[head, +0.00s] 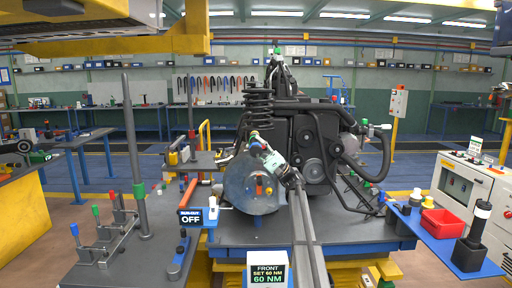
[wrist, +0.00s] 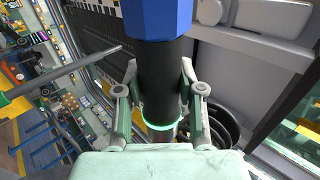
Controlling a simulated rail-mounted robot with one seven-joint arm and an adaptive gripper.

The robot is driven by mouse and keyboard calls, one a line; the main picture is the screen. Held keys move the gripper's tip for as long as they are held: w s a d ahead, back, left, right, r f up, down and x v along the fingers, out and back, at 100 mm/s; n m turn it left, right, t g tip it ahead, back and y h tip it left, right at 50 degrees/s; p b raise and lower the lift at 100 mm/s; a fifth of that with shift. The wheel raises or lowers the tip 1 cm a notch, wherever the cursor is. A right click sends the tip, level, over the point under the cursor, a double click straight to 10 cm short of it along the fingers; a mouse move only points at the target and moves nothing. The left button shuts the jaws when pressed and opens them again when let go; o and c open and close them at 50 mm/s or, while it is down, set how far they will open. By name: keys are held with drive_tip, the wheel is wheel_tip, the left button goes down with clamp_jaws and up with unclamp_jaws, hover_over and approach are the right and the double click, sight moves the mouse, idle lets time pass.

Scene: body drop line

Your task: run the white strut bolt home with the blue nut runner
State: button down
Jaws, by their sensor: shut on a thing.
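My gripper (wrist: 158,75) is shut on the blue nut runner. In the wrist view the fingers clasp its black barrel, with the blue hexagonal body (wrist: 158,18) above and a lit green ring (wrist: 160,126) below. In the head view my gripper (head: 265,150) is in front of the black drive unit, by the round grey disc, with a bit of the runner's blue (head: 255,148) showing. A small pale and green piece (head: 254,133) shows just above it, below the coil spring; I cannot tell whether it is the white strut bolt. The runner's working tip is hidden.
The grey disc (head: 252,187) and black drive unit (head: 313,145) stand on the carrier (head: 340,232). A sign (head: 191,218) reads OFF; a display (head: 268,270) reads FRONT, SET 60 NM, 60 NM. A blue shelf (head: 432,228) with a red bin (head: 441,222) is at right. Upright posts stand at left.

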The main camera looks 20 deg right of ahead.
drive_tip(key=shift+w+d+r+b, duration=0.1)
drive_tip(key=shift+w+d+b, duration=0.25)
drive_tip(key=shift+w+b, duration=0.65)
idle(3.5)
drive_tip(key=shift+s+a, duration=0.1)
drive_tip(key=shift+s, duration=0.4)
idle(0.8)
drive_tip(key=shift+s+a+b, duration=0.2)
drive_tip(key=shift+s+a, duration=0.1)
drive_tip(key=shift+s, duration=0.4)
drive_tip(key=shift+s+a+b, duration=0.2)
drive_tip(key=shift+s+a, duration=0.15)
drive_tip(key=shift+s, duration=0.4)
drive_tip(key=shift+s+a+b, duration=0.2)
drive_tip(key=shift+s+a, duration=0.1)
drive_tip(key=shift+s, duration=0.5)
